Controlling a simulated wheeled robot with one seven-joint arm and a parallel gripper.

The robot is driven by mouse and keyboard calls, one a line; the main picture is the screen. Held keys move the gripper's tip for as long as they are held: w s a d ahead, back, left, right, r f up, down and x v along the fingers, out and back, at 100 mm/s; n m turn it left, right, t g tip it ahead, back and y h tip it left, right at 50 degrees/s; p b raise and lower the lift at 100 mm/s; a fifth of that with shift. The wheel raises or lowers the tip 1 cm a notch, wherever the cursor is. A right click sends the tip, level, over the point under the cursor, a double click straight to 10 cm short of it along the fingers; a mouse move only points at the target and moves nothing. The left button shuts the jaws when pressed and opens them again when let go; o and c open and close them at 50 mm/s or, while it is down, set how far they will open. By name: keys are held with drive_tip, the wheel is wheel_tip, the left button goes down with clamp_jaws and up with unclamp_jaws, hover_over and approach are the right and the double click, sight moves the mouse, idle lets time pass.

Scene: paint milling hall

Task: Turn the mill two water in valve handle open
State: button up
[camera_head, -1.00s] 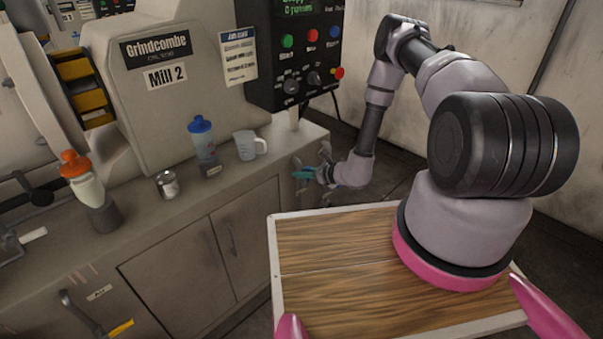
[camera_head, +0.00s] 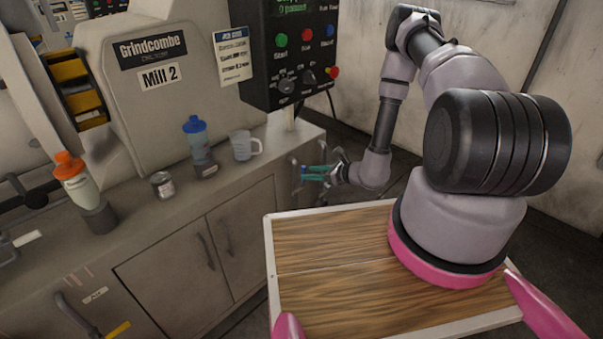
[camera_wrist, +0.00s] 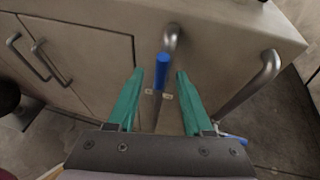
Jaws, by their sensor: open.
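In the wrist view a blue lever handle (camera_wrist: 162,70) hangs below a bent metal pipe (camera_wrist: 171,38) at the cabinet's end panel. My gripper (camera_wrist: 160,75) is open, with one green finger on each side of the handle and a gap showing on both sides. In the head view my gripper (camera_head: 314,173) is beside the right end of the Mill 2 cabinet (camera_head: 205,250). The handle cannot be made out clearly there.
A second curved metal pipe (camera_wrist: 262,75) rises at the right in the wrist view, close to my right finger. A yellow lever (camera_head: 118,329) is at the cabinet's front left. A jug (camera_head: 241,146), bottles and a can (camera_head: 162,185) stand on the counter. Floor is open to the right.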

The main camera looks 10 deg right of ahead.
drive_tip(key=v, duration=0.4)
idle(0.3)
drive_tip(key=s+a+r+n+g+y, duration=0.15)
drive_tip(key=r+n, duration=0.25)
drive_tip(key=r, duration=0.6)
drive_tip(key=a+r+n+g, duration=0.2)
drive_tip(key=r+n+g, duration=0.15)
drive_tip(key=r, duration=0.65)
drive_tip(key=s+a+r+n+g+y, duration=0.15)
drive_tip(key=r+n, duration=0.35)
drive_tip(key=r, duration=0.5)
drive_tip(key=s+d+r+n+t+h, duration=0.2)
drive_tip(key=s+d+r+n+h, duration=0.3)
drive_tip(key=s+r, duration=0.4)
drive_tip(key=s+d+r+n+t+h, duration=0.2)
drive_tip(key=s+d+r+n+h, duration=0.2)
drive_tip(key=s+r, duration=0.5)
wheel_tip(320, 180, up, 6)
drive_tip(key=shift+s+d+f+n+h, duration=0.15)
drive_tip(key=shift+s+d+n+h, duration=0.15)
drive_tip(key=shift+d+h, duration=0.45)
drive_tip(key=shift+a+t, duration=0.2)
drive_tip(key=shift+t, duration=0.05)
